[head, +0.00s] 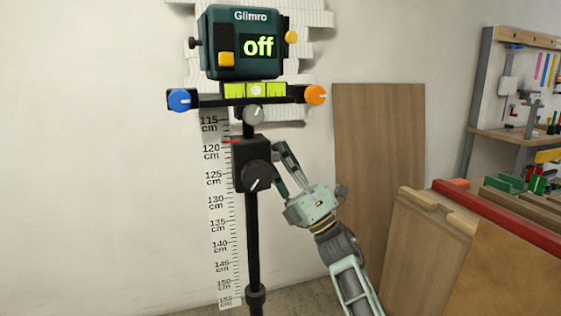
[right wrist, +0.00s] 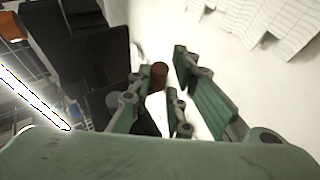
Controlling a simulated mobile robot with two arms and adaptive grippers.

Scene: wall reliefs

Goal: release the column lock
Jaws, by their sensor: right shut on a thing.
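The black column (head: 253,240) stands upright with a black carriage block (head: 243,150) on it. A large dark round knob (head: 257,176) with a white line is on the carriage's front. My right gripper (head: 277,168) is at the carriage's right side, its fingertips touching or very near it. In the right wrist view, a red-brown cylindrical part (right wrist: 158,77) lies between the fingertips, and my right gripper is shut on it. Its joint to the carriage is hidden. In the head view the fingers hide this part. My left gripper is in neither view.
Above, a teal device (head: 241,50) reading "off" sits over a crossbar (head: 210,100) with a blue knob (head: 180,100) and an orange knob (head: 315,95). A centimetre scale (head: 222,215) runs behind the column. A brown panel (head: 378,130) and a workbench (head: 440,230) stand right.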

